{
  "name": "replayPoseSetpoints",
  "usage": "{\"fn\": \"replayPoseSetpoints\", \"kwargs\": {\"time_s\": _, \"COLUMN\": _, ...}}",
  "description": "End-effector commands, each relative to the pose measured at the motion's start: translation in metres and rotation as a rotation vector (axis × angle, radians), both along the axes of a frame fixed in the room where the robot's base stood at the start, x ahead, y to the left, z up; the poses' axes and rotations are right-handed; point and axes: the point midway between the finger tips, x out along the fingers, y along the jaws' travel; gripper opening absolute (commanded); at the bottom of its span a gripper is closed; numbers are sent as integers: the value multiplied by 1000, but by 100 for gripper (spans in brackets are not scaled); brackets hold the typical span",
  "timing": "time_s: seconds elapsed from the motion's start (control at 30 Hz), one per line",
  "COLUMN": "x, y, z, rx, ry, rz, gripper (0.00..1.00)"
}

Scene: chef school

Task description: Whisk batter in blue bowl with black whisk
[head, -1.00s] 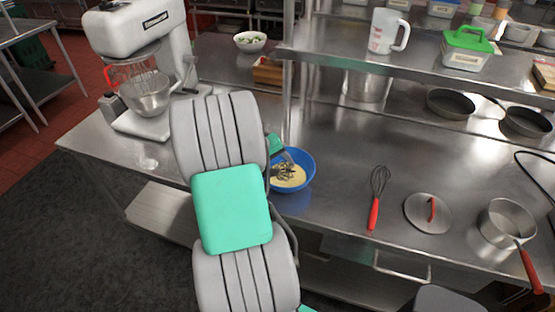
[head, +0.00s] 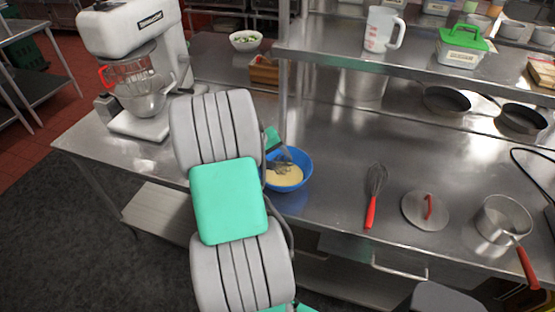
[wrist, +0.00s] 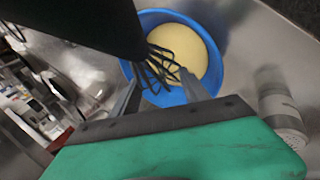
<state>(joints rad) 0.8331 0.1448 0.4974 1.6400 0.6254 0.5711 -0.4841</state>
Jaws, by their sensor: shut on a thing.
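A blue bowl (head: 304,174) holding pale yellow batter (head: 285,176) stands on the steel counter, partly behind my arm in the head view. In the wrist view the bowl (wrist: 216,62) lies ahead of my gripper, with the batter (wrist: 186,45) inside. My gripper (wrist: 160,90) is shut on a black whisk (wrist: 155,68), whose thick dark handle crosses the upper left of that view. The whisk's wires are over or in the batter at the bowl's near side; the exact depth of contact cannot be told. In the head view the wires (head: 281,168) show small inside the bowl.
A red-handled whisk (head: 376,184), a lid (head: 425,211) and a saucepan (head: 505,217) lie to the right. A stand mixer (head: 140,70) stands left. A shelf (head: 400,62) overhangs the back. A shaker-like container (wrist: 281,105) is right of the bowl in the wrist view.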

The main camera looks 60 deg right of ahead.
Motion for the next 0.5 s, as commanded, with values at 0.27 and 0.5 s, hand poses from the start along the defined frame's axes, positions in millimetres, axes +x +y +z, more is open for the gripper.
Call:
{"fn": "replayPoseSetpoints", "kwargs": {"time_s": 0.27, "x": 1, "y": -1, "z": 33, "rx": -4, "ry": -3, "rz": -1, "gripper": 11}}
{"fn": "replayPoseSetpoints", "kwargs": {"time_s": 0.5, "x": 0, "y": -1, "z": 61, "rx": -3, "ry": -2, "rz": 1, "gripper": 11}}
